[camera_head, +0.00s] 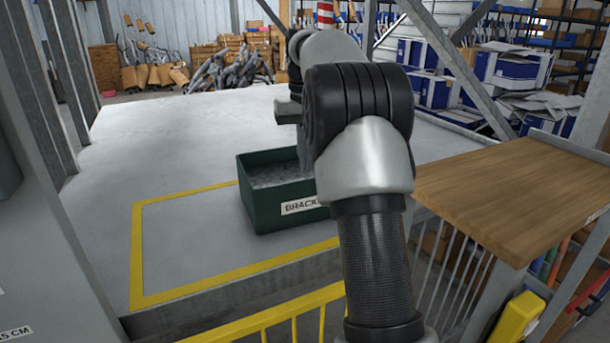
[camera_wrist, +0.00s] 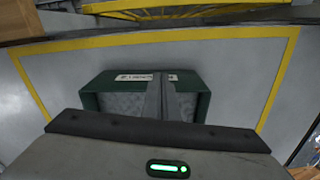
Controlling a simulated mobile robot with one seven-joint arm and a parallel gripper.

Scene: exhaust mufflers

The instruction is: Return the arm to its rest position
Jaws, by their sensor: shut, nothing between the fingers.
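My arm (camera_head: 365,130) reaches forward from the bottom of the head view and bends at a black ribbed joint. In the wrist view my gripper (camera_wrist: 162,80) points at the green bin; its narrow grey fingers are together, with nothing seen between them. In the head view the gripper is mostly hidden behind my arm, above the bin's right part. The green bin (camera_head: 261,218) has a white label starting "BRACK" and a grey inside. It also shows in the wrist view (camera_wrist: 97,100). I cannot tell how far above it the fingertips are.
The bin stands inside a yellow outline (camera_head: 137,250) on a large grey table (camera_head: 180,140). A yellow railing (camera_head: 300,318) runs along the near edge. A wooden tabletop (camera_head: 510,190) is at right, and a grey column (camera_head: 35,240) at left. The table's left side is clear.

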